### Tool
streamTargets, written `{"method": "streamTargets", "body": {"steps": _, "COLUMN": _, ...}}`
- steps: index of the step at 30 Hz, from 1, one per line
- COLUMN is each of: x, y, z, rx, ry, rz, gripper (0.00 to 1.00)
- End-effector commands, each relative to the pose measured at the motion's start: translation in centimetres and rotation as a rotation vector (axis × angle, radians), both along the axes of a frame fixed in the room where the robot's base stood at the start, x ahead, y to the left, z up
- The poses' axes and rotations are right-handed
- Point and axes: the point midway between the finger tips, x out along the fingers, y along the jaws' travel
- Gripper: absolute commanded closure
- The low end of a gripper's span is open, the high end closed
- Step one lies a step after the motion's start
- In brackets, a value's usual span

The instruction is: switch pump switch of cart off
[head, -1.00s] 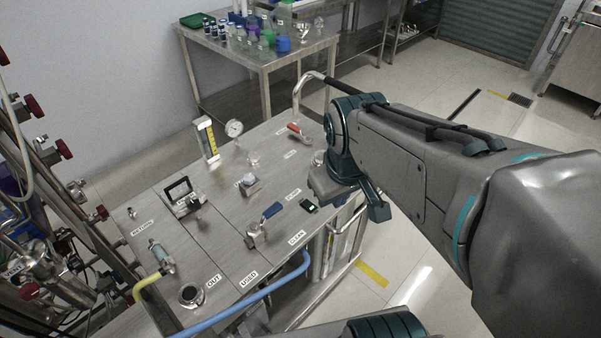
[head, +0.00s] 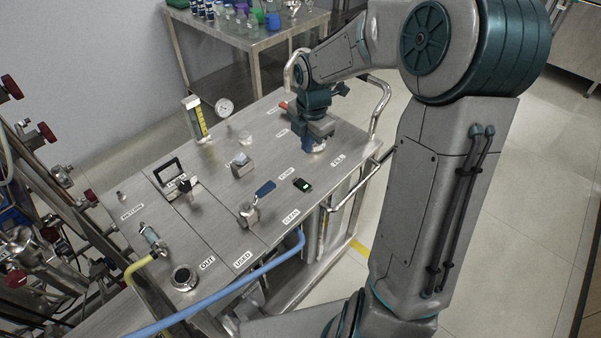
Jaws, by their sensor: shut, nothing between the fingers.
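The cart (head: 222,217) has a steel top with labelled fittings.
A blue-handled valve (head: 265,188) stands left of the switch. A gauge (head: 224,107), a black handle (head: 167,172) and a blue hose (head: 222,297) are around. A steel rail (head: 380,105) bounds the cart's right end. A bench with bottles (head: 255,42) stands behind.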

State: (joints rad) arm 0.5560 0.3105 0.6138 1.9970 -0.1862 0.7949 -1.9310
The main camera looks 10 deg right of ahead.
Motion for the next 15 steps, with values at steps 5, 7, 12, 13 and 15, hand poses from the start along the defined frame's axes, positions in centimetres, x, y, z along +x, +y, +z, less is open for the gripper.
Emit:
{"method": "streamTargets", "body": {"steps": 5, "x": 0.8, "y": -0.04, "z": -0.58, "rx": 0.013, "ry": -0.006, "rz": 0.075, "gripper": 1.0}}
{"method": "streamTargets", "body": {"steps": 7, "x": 0.83, "y": -0.02, "z": -0.59, "rx": 0.013, "ry": -0.006, "rz": 0.081, "gripper": 1.0}}
{"method": "streamTargets", "body": {"steps": 12, "x": 0.81, "y": -0.01, "z": -0.57, "rx": 0.013, "ry": -0.006, "rz": 0.081, "gripper": 1.0}}
{"method": "streamTargets", "body": {"steps": 13, "x": 0.81, "y": -0.01, "z": -0.57, "rx": 0.013, "ry": -0.006, "rz": 0.08, "gripper": 1.0}}
{"method": "streamTargets", "body": {"steps": 15, "x": 0.81, "y": -0.01, "z": -0.65, "rx": 0.013, "ry": -0.006, "rz": 0.08, "gripper": 1.0}}
